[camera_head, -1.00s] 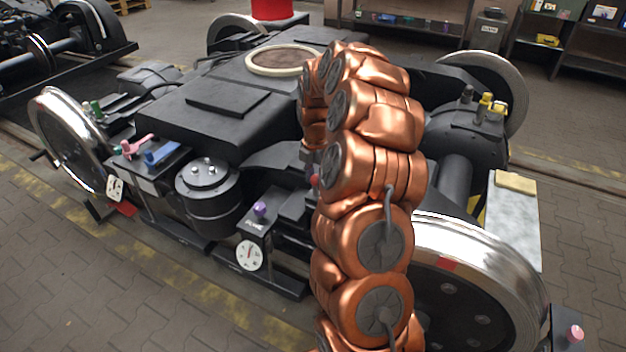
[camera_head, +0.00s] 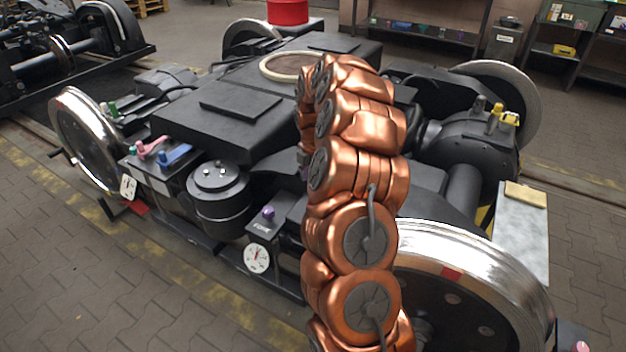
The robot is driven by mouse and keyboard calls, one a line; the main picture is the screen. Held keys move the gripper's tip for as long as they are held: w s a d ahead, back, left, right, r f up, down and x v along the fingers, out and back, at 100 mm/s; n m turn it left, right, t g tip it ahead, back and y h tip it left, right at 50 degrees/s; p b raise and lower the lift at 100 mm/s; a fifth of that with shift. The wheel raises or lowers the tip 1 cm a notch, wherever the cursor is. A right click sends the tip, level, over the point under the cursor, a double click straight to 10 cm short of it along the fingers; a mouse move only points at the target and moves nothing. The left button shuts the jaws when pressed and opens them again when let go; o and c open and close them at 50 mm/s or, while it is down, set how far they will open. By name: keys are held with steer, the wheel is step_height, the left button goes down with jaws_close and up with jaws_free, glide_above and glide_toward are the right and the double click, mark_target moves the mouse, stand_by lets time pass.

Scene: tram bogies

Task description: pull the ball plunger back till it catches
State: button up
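Several knobs and handles show on the dark tram bogie (camera_head: 235,120), and I cannot tell for sure which one is the ball plunger. A purple round knob (camera_head: 268,211) stands on a small black box above a white dial (camera_head: 257,258). A pink round knob (camera_head: 582,346) shows at the bottom right edge, partly cut off. A green knob (camera_head: 112,108) stands near the left wheel. My copper-coloured arm rises through the middle of the picture and bends away over the bogie. My gripper is hidden behind it, so its grip and its distance from any knob do not show.
A pink lever (camera_head: 150,149) and a blue lever (camera_head: 176,155) sit left of a black cylinder (camera_head: 217,190). Shiny wheels (camera_head: 82,140) stand at the bogie's corners, with a large one (camera_head: 470,275) right beside my arm. Paved floor (camera_head: 110,290) is free at the front left.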

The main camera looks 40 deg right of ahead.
steer(key=shift+r, duration=0.1)
step_height(320, 180, up, 12)
stand_by(0.5)
stand_by(0.4)
steer(key=shift+a, duration=0.1)
